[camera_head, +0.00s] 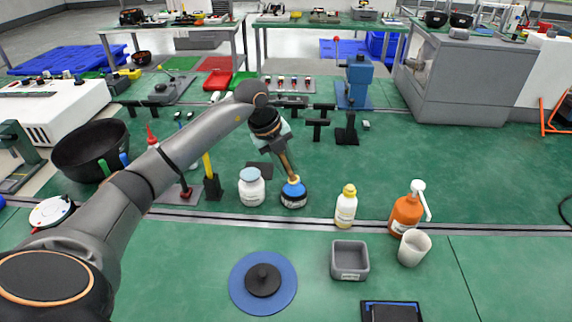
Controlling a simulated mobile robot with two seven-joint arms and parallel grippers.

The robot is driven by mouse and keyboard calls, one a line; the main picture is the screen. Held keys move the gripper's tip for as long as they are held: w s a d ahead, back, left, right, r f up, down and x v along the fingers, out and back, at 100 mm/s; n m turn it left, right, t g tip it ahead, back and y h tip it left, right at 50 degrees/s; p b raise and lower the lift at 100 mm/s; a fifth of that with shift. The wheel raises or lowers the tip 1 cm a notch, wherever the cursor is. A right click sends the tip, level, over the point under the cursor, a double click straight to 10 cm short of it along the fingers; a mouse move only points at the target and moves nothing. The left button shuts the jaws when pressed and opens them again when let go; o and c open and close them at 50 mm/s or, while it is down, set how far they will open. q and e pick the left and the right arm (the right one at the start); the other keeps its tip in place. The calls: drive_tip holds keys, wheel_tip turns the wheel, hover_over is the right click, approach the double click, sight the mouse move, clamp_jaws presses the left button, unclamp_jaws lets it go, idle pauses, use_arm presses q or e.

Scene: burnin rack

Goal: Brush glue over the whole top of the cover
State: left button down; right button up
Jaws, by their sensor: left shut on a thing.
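My left gripper (278,146) reaches in over the green bench and is shut on a brush with a brown wooden handle (287,163). The brush points down, slightly tilted, and its lower end meets a small round pot (294,198) with a blue top and a dark, labelled side. I cannot tell whether the bristles are inside the pot or on its top. A flat blue disc (240,284) with a black round knob in its middle lies at the front; it may be the cover. No glue is visible on it. My right gripper is out of view.
A white jar (251,188) stands left of the pot. A yellow-capped bottle (346,207), an orange pump bottle (405,214), a white cup (413,247) and a grey square tray (350,274) stand to the right. The bench between disc and tray is clear.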

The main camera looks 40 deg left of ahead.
use_arm(q)
drive_tip(key=shift+r+p, duration=1.95)
drive_tip(key=shift+r, duration=0.55)
drive_tip(key=shift+d, duration=0.1)
drive_tip(key=shift+d+m, duration=0.25)
drive_tip(key=shift+m, duration=0.25)
drive_tip(key=s+d+m+g+h, duration=0.1)
drive_tip(key=s+d+m+g, duration=0.2)
drive_tip(key=d+m, duration=0.5)
drive_tip(key=s+d+m+g, duration=0.2)
drive_tip(key=d+m+g, duration=0.15)
drive_tip(key=m, duration=0.85)
drive_tip(key=s+d+m+t+y, duration=0.1)
drive_tip(key=s+m+y, duration=0.2)
drive_tip(key=m, duration=1)
drive_tip(key=s+d+m+t+y, duration=0.2)
drive_tip(key=s+m+y, duration=0.2)
drive_tip(key=s+m, duration=0.4)
drive_tip(key=m, duration=0.5)
drive_tip(key=shift+d+m, duration=0.3)
drive_tip(key=shift+m, duration=0.1)
